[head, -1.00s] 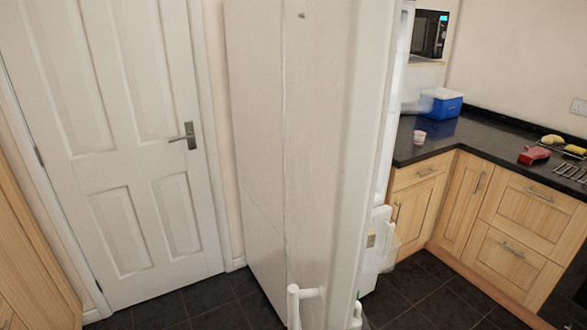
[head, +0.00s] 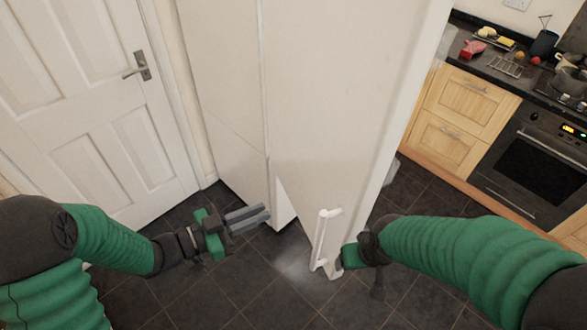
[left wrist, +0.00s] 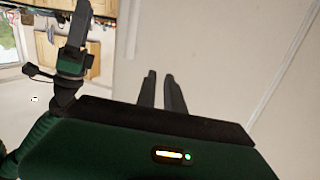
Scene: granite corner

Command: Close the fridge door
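The white fridge door (head: 335,110) stands open and fills the middle of the head view, its outer face towards me. Its white bar handle (head: 321,238) is low on that face, by the free edge. My left gripper (head: 264,217) is in front of the fridge, left of the handle, with nothing in it. In the left wrist view its two fingers (left wrist: 162,90) show a narrow gap, with a pale panel behind them. My right gripper (head: 349,257) is low beside the door's free edge, just right of the handle; its fingertips are hidden in the head view.
The fridge's side (head: 215,70) stands left of the door. A closed white room door (head: 90,110) is further left. Wooden cabinets (head: 455,110), a dark counter and an oven (head: 535,150) stand at right. Dark tiled floor (head: 250,285) is clear in front.

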